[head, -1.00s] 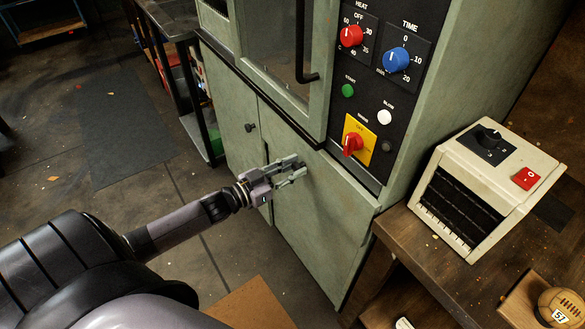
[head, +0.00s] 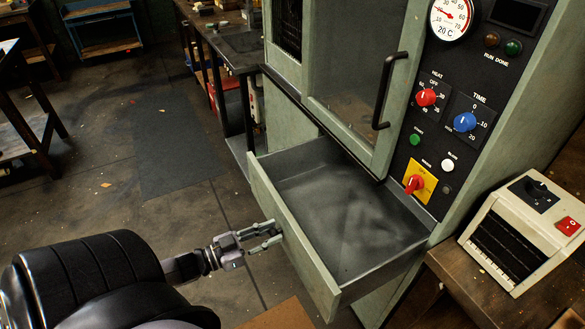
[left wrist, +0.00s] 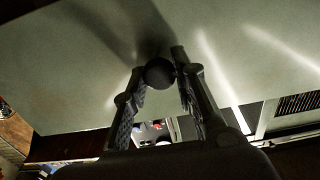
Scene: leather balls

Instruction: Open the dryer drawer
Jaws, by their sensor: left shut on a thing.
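The dryer drawer (head: 318,262) is pulled well out of the green dryer cabinet (head: 500,130) in the head view. Its grey inside shows and looks empty. My left gripper (head: 274,236) is at the front panel of the drawer, shut on the drawer's knob. In the left wrist view the round dark knob (left wrist: 160,72) sits between the fingertips, against the pale drawer front (left wrist: 75,65). In the head view the fingers hide the knob. My right gripper is not in view.
A cream box with a black dial and red switch (head: 525,235) stands on a wooden bench (head: 462,283) at the right. The dryer's door handle (head: 385,90) is above the drawer. The floor (head: 110,190) left of the drawer is mostly clear.

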